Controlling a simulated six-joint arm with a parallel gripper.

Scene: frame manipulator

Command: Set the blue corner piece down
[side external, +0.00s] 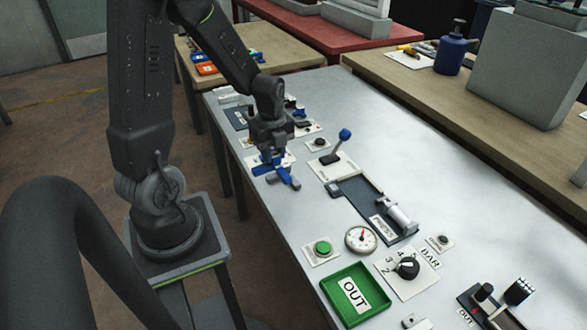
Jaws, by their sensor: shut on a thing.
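My gripper (270,150) points down over the far left part of the grey metal table. It is shut on the blue corner piece (264,168), which shows just below the fingers. A grey bar-like end (294,183) shows beside the blue piece at its lower right. Part of the piece is hidden by the fingers. I cannot tell whether the piece touches the table or a white plate (286,160) beneath it.
A blue-knobbed lever (344,135) stands right of my gripper. The table's right side (400,150) is clear.

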